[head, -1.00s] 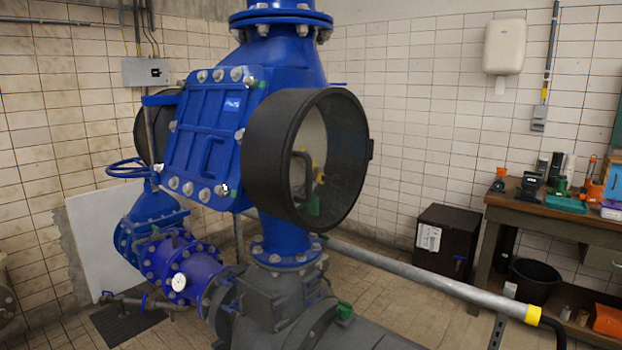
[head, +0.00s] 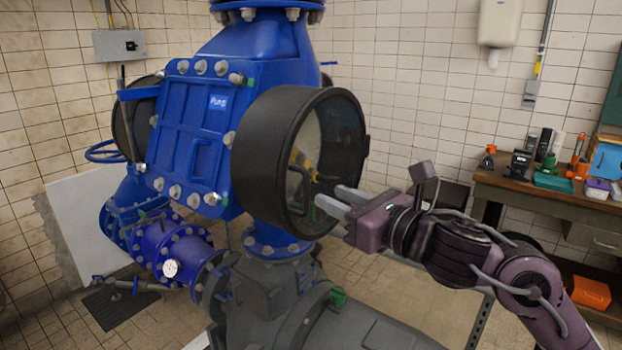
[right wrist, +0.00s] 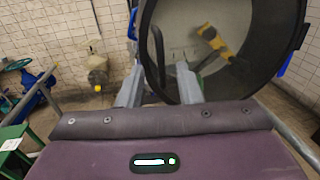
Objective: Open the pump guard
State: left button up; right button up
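The pump guard (head: 335,140) is a round clear cover in a thick black ring on the side of the blue pump housing (head: 200,130). It looks shut. In the right wrist view the guard's ring (right wrist: 287,45) fills the upper right, and its dark curved handle (right wrist: 157,50) stands upright. My right gripper (head: 330,199) is open in front of the guard's lower part. In the wrist view its two fingers (right wrist: 159,85) lie on either side of the handle's lower end; I cannot tell whether they touch it. My left gripper is not in view.
A wooden workbench (head: 550,196) with tools and small boxes stands at the right. A grey pipe (head: 365,330) runs along the floor below the pump. A blue handwheel (head: 105,151) is at the left. Open floor lies between the pump and the bench.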

aim_at(308, 185)
jog(key=p+x, duration=0.2)
jog(key=x, duration=0.3)
jog(key=shift+w+a+r, duration=0.1)
jog(key=shift+w+a, duration=0.05)
jog(key=shift+a, duration=0.05)
jog(key=shift+w+a+p, duration=0.3)
jog(key=shift+w+a, duration=0.05)
jog(key=shift+d, duration=0.1)
grip_shut()
